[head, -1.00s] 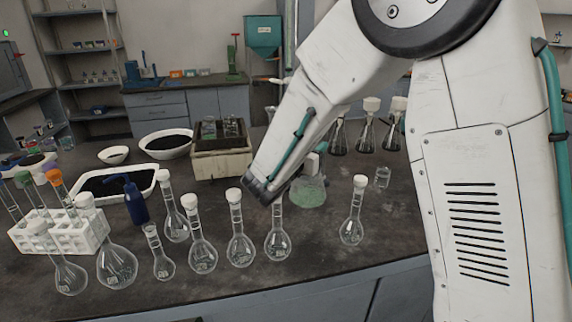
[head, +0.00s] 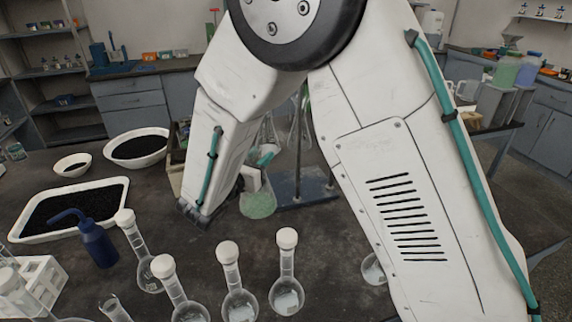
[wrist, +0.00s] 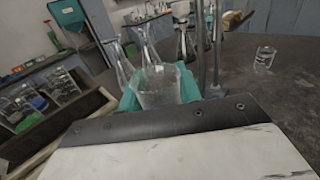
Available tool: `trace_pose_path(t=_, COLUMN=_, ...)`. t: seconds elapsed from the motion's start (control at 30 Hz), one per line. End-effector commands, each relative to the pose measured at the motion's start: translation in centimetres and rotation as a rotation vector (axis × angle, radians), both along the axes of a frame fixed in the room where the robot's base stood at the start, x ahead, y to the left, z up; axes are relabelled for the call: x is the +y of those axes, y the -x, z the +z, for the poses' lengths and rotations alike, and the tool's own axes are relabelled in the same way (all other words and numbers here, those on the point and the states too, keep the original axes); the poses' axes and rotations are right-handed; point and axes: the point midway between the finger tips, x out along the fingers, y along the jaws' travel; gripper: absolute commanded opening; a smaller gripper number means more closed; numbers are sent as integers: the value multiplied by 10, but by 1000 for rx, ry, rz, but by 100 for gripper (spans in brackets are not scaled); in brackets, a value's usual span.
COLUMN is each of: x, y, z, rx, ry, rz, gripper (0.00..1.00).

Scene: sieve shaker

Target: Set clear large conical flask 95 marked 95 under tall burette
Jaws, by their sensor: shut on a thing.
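My gripper (wrist: 160,80), with teal fingers, is shut on a clear glass vessel (wrist: 158,96), seen from above in the wrist view. In the head view its wide, pale green-tinted base (head: 257,205) shows below my wrist. It looks like the large conical flask, but I cannot read a 95 on it. My arm hides much of it. A stand with a blue base plate (head: 305,187) and upright rods is just behind and to the right of the flask; the rods (wrist: 200,50) also show in the wrist view. I cannot clearly make out the burette.
Other conical flasks (wrist: 146,45) stand beyond the held one. A wooden crate (wrist: 75,135) with glassware is at left in the wrist view. Several round-bottomed stoppered flasks (head: 285,270) line the bench front. A small beaker (wrist: 264,58) stands right of the rods, amid clear bench.

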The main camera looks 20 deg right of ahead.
Motion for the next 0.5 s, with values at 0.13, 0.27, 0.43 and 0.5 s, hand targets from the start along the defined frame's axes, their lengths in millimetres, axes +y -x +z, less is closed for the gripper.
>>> trace_pose_path(t=0.13, x=-28, y=-22, z=0, rx=-1, ry=0, rz=-12, gripper=0)
trace_pose_path(t=0.27, x=-56, y=-46, z=0, rx=-1, ry=-1, rz=-18, gripper=0)
trace_pose_path(t=0.43, x=-87, y=-77, z=0, rx=-3, ry=0, rz=-18, gripper=0)
trace_pose_path(t=0.5, x=-100, y=-89, z=0, rx=-1, ry=0, rz=-17, gripper=0)
